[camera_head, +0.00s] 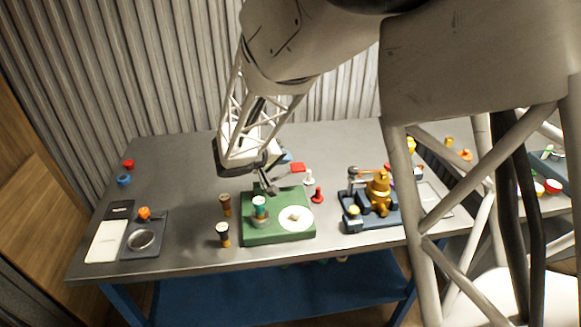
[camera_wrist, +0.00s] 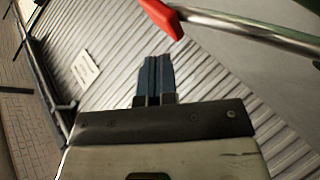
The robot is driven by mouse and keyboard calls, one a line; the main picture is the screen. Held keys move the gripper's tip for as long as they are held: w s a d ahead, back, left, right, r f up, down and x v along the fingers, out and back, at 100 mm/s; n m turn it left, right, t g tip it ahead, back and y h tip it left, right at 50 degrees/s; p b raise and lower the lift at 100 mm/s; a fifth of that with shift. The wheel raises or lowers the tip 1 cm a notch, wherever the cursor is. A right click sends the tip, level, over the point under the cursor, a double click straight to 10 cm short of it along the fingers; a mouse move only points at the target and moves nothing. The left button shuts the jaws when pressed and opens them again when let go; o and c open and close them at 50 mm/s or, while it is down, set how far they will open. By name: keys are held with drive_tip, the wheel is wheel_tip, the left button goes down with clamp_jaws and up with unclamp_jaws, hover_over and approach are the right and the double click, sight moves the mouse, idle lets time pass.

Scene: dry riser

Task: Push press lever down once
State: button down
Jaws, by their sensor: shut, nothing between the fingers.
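My gripper (camera_head: 269,189) is over the back left part of a green base (camera_head: 290,235) in the head view. Its two dark fingers (camera_wrist: 154,80) are together and empty in the wrist view. The green base carries a short teal and white post (camera_head: 260,208) and a white disc (camera_head: 296,218). In the wrist view a metal rod (camera_wrist: 245,30) with a red end (camera_wrist: 160,18) lies beyond the fingers at the upper right, apart from them in the picture. It may be the press lever; I cannot match it surely to the head view.
A brass-coloured device (camera_head: 378,192) on a dark base stands right of the green base. Small dark and yellow pieces (camera_head: 222,234) stand left of it, a red piece (camera_head: 318,195) right. A grey scale-like tray (camera_head: 141,239) is at the left. The table's back left is mostly clear.

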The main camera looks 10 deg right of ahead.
drive_tip(key=shift+d+f, duration=0.3)
drive_tip(key=shift+f, duration=0.4)
drive_tip(key=shift+d+f, duration=0.3)
drive_tip(key=shift+f, duration=0.45)
drive_tip(key=shift+d+f, duration=0.3)
drive_tip(key=shift+f, duration=0.4)
idle(3.8)
drive_tip(key=shift+r, duration=0.2)
drive_tip(key=shift+a+r, duration=0.3)
drive_tip(key=shift+r, duration=0.35)
drive_tip(key=shift+a+r, duration=0.3)
drive_tip(key=shift+r, duration=0.4)
drive_tip(key=shift+a+r, duration=0.3)
drive_tip(key=shift+r, duration=0.35)
drive_tip(key=shift+r, duration=0.15)
